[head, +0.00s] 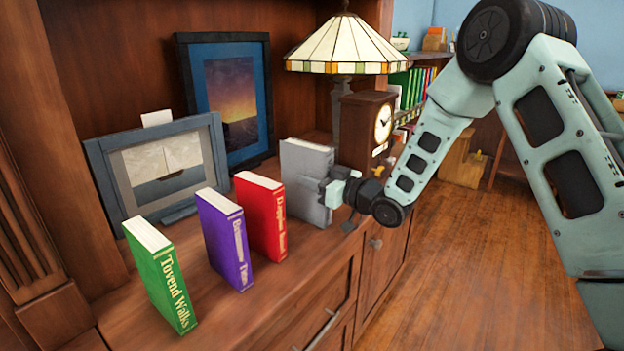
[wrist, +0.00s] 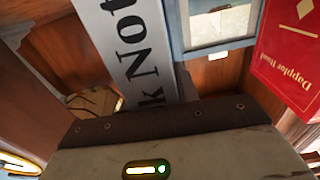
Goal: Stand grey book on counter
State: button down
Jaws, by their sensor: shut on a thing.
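The grey book (head: 305,172) stands upright at the right end of the row of books on the wooden counter (head: 235,305). My gripper (head: 335,190) is shut on its spine side, near the counter's front edge. In the wrist view the grey book (wrist: 128,45) fills the upper middle, with dark lettering on its spine. My fingertips are hidden there behind the gripper body. Whether the book's base touches the counter is too hard to tell.
A red book (head: 262,215) stands just left of the grey one, then a purple book (head: 225,238) and a green book (head: 162,275). Behind are picture frames (head: 228,95), a lamp (head: 345,45) and a clock (head: 366,130) close to the right.

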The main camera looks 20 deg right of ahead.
jog(key=shift+r, duration=0.1)
jog(key=c, duration=1)
grip_release()
jog(key=shift+f, duration=0.2)
jog(key=shift+c, duration=0.2)
jog(key=shift+r, duration=0.1)
